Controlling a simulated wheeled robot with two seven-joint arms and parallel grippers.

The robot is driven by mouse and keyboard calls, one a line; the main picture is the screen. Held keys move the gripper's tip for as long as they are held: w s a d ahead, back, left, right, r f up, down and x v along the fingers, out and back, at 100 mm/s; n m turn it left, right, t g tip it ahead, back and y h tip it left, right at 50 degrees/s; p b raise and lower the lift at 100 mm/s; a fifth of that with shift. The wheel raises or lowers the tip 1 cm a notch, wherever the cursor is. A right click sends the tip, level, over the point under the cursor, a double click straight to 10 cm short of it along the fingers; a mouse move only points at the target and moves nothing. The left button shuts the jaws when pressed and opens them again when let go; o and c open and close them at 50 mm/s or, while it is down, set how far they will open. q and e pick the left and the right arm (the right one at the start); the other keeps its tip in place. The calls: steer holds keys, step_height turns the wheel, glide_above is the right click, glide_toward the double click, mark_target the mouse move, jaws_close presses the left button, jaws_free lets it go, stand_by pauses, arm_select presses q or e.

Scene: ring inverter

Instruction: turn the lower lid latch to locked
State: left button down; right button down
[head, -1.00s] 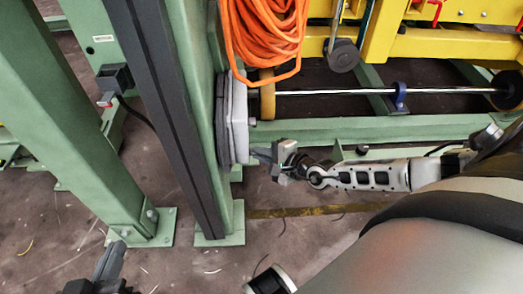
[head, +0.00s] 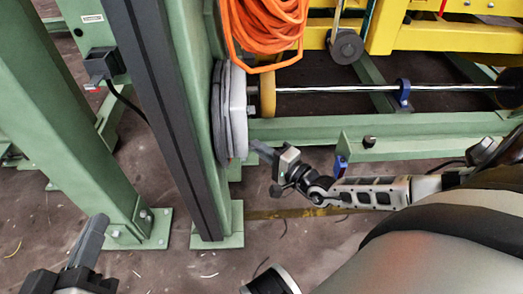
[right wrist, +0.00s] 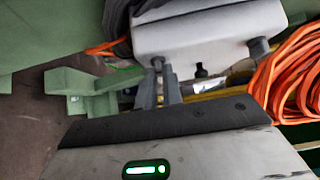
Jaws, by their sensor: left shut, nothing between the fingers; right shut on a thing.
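A pale grey box (head: 237,112) with a lid is mounted on the side of a green post. In the right wrist view the box (right wrist: 205,30) carries two small latch knobs on its near edge. My right gripper (right wrist: 161,90) is shut on the lower lid latch (right wrist: 158,62), the left knob in that view; its turn position is too small to read. The other latch (right wrist: 258,47) is free. In the head view my right gripper (head: 256,148) is at the box's lower edge and the lower latch is hidden. My left gripper (head: 98,222) is shut and empty at lower left.
An orange coiled cable (head: 264,28) hangs just above the box. Green posts (head: 70,130) stand to the left, close to my left gripper. A yellow frame (head: 440,38) and a shiny rod (head: 340,89) lie behind. Bare floor (head: 180,270) shows below.

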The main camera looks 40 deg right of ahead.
steer(key=c, duration=1.5)
jaws_free()
steer(key=shift+w, duration=0.1)
steer(key=shift+c, duration=0.2)
